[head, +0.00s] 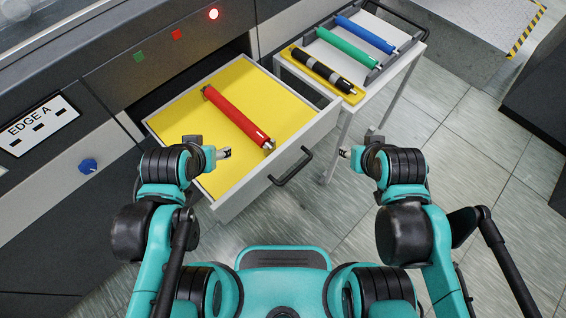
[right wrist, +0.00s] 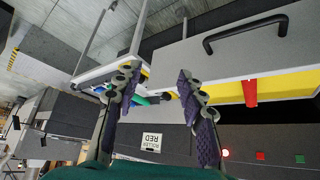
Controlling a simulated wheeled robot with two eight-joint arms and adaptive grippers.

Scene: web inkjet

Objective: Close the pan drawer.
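The pan drawer (head: 228,202) is pulled out of the grey machine, showing a yellow bottom. A red roller (head: 238,115) lies in it. The drawer's black bar handle (head: 291,167) is on its front face; it also shows in the right wrist view (right wrist: 245,32). My left gripper (head: 224,153) is over the drawer's near left part; its fingers are too small to judge. My right gripper (head: 344,152) is right of the handle, apart from it. In the right wrist view my right gripper (right wrist: 155,98) has its fingers spread with nothing between them.
A white cart (head: 392,72) stands just right of the drawer, with blue (head: 366,35), green (head: 347,47) and black (head: 322,70) rollers on it. The machine has a blue knob (head: 88,166) and a lit red lamp (head: 213,14).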

